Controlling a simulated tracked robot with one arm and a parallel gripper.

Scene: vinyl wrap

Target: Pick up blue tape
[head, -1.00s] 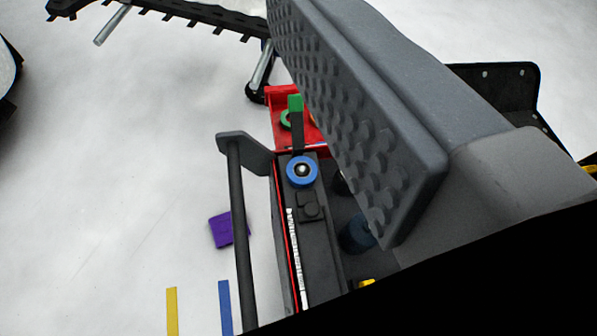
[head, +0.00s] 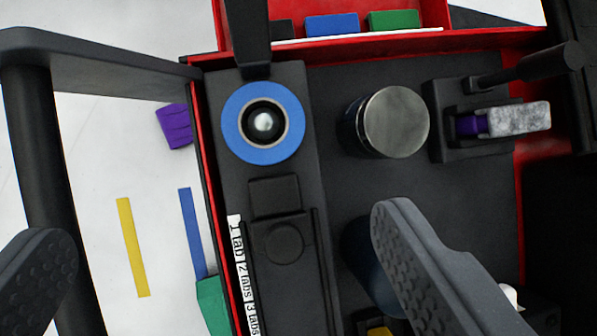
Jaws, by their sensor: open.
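The blue tape (head: 236,146) is a ring seen from above, seated around a dark post with a shiny metal tip on the black holder strip (head: 285,185). My gripper (head: 225,240) is open, with one finger at the lower left edge and the other at the lower right of the centre. The tape shows above and between the two fingers in the picture.
A metal-topped cylinder (head: 396,122) stands right of the tape. A black holder with a purple-and-grey tool (head: 505,121) is farther right. A dark rail (head: 45,150) runs along the left. A red tray (head: 360,43) holds blue and green blocks. Purple, yellow and blue pieces lie on the white floor.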

